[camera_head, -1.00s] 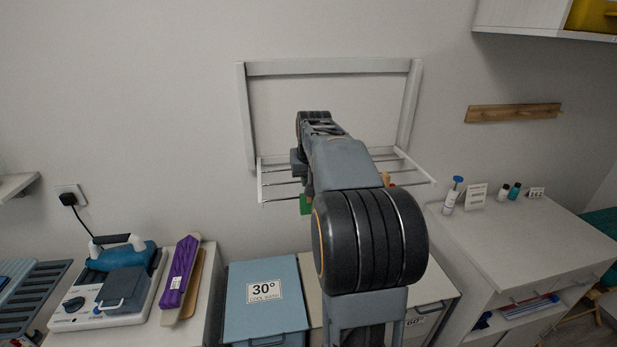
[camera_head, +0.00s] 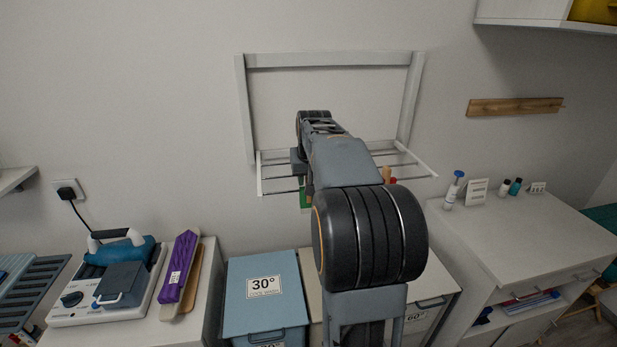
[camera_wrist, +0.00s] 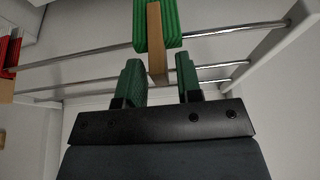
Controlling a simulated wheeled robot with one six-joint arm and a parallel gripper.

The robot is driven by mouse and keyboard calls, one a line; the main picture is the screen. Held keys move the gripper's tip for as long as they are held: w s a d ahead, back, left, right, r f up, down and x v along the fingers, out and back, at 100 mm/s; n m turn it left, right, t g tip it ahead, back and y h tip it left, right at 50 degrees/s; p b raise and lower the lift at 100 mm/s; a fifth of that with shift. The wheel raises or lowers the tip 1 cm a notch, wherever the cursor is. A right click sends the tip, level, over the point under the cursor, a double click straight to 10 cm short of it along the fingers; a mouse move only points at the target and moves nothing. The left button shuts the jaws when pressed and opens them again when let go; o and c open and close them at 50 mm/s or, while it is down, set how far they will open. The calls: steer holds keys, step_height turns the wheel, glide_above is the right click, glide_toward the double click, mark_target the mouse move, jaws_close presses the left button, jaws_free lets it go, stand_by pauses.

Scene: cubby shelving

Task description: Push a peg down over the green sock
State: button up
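The green sock (camera_wrist: 155,14) hangs over a rail of the drying rack at the top of the wrist view. A light wooden peg (camera_wrist: 157,45) is at the sock, its near end toward me; how far it sits over the sock and rail is unclear. My gripper (camera_wrist: 160,72) is open, its green fingers either side of the peg's near end, with a visible gap at least on the right. In the head view my arm hides the gripper and most of the sock; a small green patch (camera_head: 305,199) shows beside the arm.
The white drying rack (camera_head: 262,178) is fixed to the wall. A red sock (camera_wrist: 10,50) with a wooden peg (camera_wrist: 7,90) hangs at the left of the wrist view. Below are a blue 30° bin (camera_head: 264,290) and a cabinet (camera_head: 530,245) at right.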

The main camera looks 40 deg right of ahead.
steer(key=shift+o, duration=0.7)
steer(key=v, duration=1.3)
steer(key=shift+r+b, duration=0.35)
steer(key=shift+r, duration=0.05)
steer(key=s+a+f, duration=0.1)
steer(key=a+f, duration=0.3)
steer(key=f, duration=0.6)
steer(key=s+a+f+n+y, duration=0.1)
steer(key=s+a+f+n, duration=0.1)
steer(key=s+a+f, duration=0.3)
steer(key=s+a+f+n, duration=0.3)
steer(key=s+a+f, duration=0.2)
steer(key=a, duration=0.7)
steer(key=shift+s+f+t+y, duration=0.35)
steer(key=shift+s+t+y, duration=0.05)
steer(key=shift+s, duration=0.85)
